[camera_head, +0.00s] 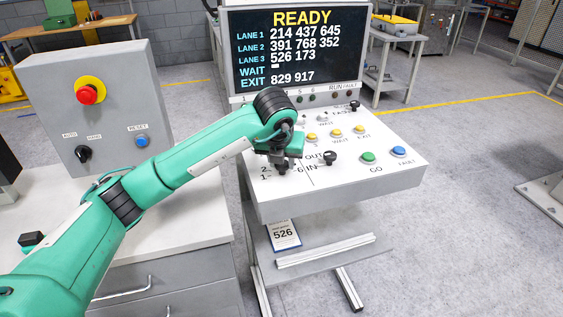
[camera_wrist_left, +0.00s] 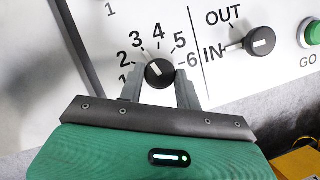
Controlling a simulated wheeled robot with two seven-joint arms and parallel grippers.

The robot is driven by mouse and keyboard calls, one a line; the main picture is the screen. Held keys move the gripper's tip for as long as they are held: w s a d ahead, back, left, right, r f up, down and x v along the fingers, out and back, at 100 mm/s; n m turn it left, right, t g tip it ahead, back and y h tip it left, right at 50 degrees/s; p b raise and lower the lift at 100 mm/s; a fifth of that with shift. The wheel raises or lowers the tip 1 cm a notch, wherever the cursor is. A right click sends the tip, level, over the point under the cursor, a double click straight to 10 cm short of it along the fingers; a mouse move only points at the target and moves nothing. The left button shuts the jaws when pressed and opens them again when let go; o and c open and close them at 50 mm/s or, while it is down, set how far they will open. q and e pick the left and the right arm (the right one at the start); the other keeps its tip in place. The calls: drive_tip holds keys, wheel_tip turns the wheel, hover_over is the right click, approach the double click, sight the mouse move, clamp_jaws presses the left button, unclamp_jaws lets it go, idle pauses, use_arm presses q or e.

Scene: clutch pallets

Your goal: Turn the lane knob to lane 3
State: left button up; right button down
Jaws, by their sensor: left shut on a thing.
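The lane knob (camera_wrist_left: 159,73) is a black round knob on the white panel, ringed by the numbers 1 to 6. Its white mark tilts up and left and appears to point toward the 3. My left gripper (camera_wrist_left: 158,88) is shut on it, one grey finger on each side. In the head view my left gripper (camera_head: 283,167) is at the panel's left part and mostly hides the knob and its numbers. My right gripper is not in view.
The IN/OUT knob (camera_wrist_left: 260,41) is close right of the lane knob, its mark toward IN. GO (camera_head: 368,158) and FAULT (camera_head: 399,152) buttons are farther right. The screen (camera_head: 300,50) reads READY. A grey box with a red emergency button (camera_head: 87,94) stands left.

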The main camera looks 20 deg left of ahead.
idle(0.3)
use_arm(q)
drive_tip(key=o, duration=1)
drive_tip(key=shift+c, duration=0.2)
